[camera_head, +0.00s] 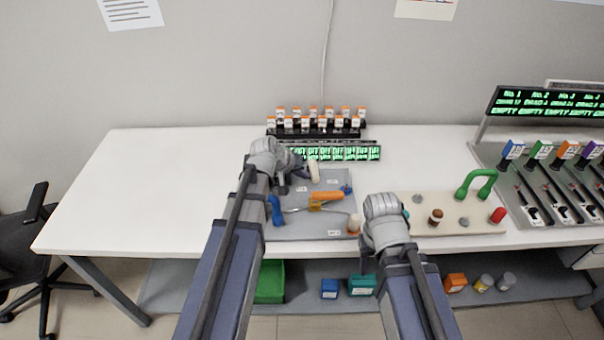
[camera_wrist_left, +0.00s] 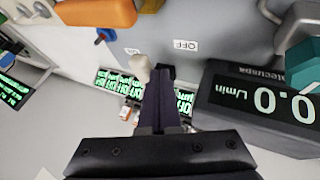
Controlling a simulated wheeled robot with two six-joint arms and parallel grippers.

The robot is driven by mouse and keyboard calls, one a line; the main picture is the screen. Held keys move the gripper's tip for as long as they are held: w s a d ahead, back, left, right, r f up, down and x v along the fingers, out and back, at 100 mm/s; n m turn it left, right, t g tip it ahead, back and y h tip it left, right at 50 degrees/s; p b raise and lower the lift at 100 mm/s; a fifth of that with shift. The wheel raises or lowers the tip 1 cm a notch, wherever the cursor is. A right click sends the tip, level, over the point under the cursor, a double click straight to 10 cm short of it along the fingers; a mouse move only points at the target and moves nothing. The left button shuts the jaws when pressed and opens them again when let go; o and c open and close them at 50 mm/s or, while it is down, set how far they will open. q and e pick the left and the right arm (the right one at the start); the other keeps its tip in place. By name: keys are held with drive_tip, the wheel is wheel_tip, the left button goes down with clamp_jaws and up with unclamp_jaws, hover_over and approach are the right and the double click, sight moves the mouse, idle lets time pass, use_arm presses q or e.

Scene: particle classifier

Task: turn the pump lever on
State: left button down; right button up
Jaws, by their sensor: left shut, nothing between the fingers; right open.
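The grey pump panel (camera_head: 325,222) lies at the middle of the table. A cream-knobbed lever (camera_head: 313,167) stands at its far side; the knob also shows in the left wrist view (camera_wrist_left: 140,66). There, an OFF label (camera_wrist_left: 186,45) is on the grey surface, and a dark meter (camera_wrist_left: 258,100) reads 0.0 L/min. I cannot tell for sure which handle is the pump lever. My left gripper (camera_head: 283,188) is shut and empty beside the cream knob; its dark fingers (camera_wrist_left: 166,78) show in the wrist view. My right gripper (camera_head: 384,238) is open near the panel's right side; its fingertips are mostly hidden.
Green displays (camera_head: 340,153) and small bottles (camera_head: 315,113) stand behind. A beige board (camera_head: 460,224) with a green handle (camera_head: 477,181) is to the right. The table's left side is clear.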

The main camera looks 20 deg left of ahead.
sight(317, 176)
use_arm(q)
drive_tip(key=shift+s+d+n+t+y, duration=0.15)
drive_tip(key=shift+d+n+t+y, duration=0.15)
drive_tip(key=shift+d+n+y, duration=0.55)
drive_tip(key=d+n, duration=0.1)
drive_tip(key=n+y, duration=0.1)
drive_tip(key=n, duration=0.1)
drive_tip(key=shift+w+d, duration=0.25)
drive_tip(key=shift+d, duration=0.1)
drive_tip(key=shift+w+d+n+y, duration=0.15)
drive_tip(key=shift+d+n+y, duration=0.05)
drive_tip(key=shift+n+y, duration=0.05)
drive_tip(key=shift+w+d, duration=0.45)
drive_tip(key=shift+d, duration=0.35)
drive_tip(key=shift+w+d+n+y, duration=0.2)
drive_tip(key=shift+d+n+y, duration=0.1)
drive_tip(key=shift+d+n, duration=0.1)
drive_tip(key=n+y, duration=0.1)
drive_tip(key=w+d+n, duration=0.1)
drive_tip(key=shift+w+d+n+y, duration=0.1)
drive_tip(key=shift+w+n+y, duration=0.2)
drive_tip(key=shift+y, duration=0.1)
drive_tip(key=n, duration=0.1)
drive_tip(key=w+d+n+y, duration=0.1)
drive_tip(key=shift+w+n, duration=0.15)
drive_tip(key=shift+n, duration=0.15)
drive_tip(key=shift+w+d, duration=0.1)
drive_tip(key=shift+w, duration=0.6)
drive_tip(key=shift+w+r, duration=0.1)
drive_tip(key=shift+w, duration=0.1)
